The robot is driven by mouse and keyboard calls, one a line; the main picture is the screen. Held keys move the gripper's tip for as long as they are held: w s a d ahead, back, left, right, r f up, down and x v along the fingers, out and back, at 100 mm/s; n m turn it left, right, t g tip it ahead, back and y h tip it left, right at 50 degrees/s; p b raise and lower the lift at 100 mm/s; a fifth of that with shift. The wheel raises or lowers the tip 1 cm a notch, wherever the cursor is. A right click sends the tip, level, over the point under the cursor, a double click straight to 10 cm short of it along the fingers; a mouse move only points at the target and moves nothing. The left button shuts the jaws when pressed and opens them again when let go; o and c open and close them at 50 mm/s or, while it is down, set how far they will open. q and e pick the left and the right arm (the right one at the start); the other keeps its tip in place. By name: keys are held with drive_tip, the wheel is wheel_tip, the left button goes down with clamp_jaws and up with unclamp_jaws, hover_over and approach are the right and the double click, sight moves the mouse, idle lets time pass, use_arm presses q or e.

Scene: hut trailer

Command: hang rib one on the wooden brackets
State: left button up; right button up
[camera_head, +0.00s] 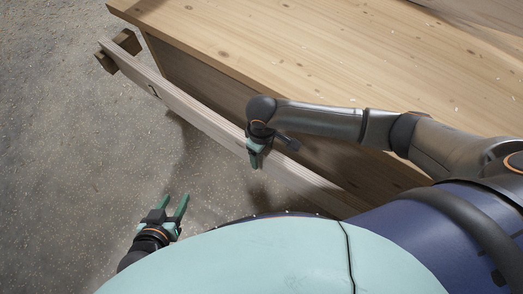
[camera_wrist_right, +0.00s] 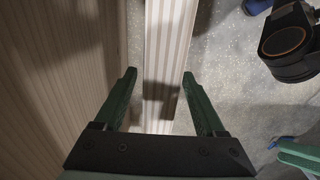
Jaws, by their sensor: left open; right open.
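Rib one, a long pale wooden plank (camera_head: 190,108) with a small dark mark near its far end, runs diagonally alongside the workbench in the head view. Its far-left end meets a brown wooden bracket (camera_head: 127,41); I cannot tell how firmly it sits there. Its near end is hidden behind my body, and no second bracket shows. My right gripper (camera_head: 255,160) is open at the rib's middle. In the right wrist view the rib (camera_wrist_right: 168,45) passes between the open fingers (camera_wrist_right: 159,75). My left gripper (camera_head: 176,203) is open and empty, left of the rib and apart from it.
A large wooden workbench (camera_head: 290,50) fills the upper right, its side panel close to the rib. My right arm reaches across over its edge. The speckled grey floor (camera_head: 60,150) on the left is clear.

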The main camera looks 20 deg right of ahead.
wheel_tip(320, 180, up, 4)
drive_tip(key=shift+f+p, duration=0.2)
drive_tip(key=shift+p, duration=0.65)
wheel_tip(320, 180, up, 8)
drive_tip(key=p, duration=0.2)
drive_tip(key=shift+p, duration=0.3)
drive_tip(key=shift+r, duration=0.55)
use_arm(q)
drive_tip(key=r, duration=0.3)
drive_tip(key=shift+w+d+r, duration=0.15)
drive_tip(key=shift+d+r, duration=0.15)
drive_tip(key=shift+r, duration=0.05)
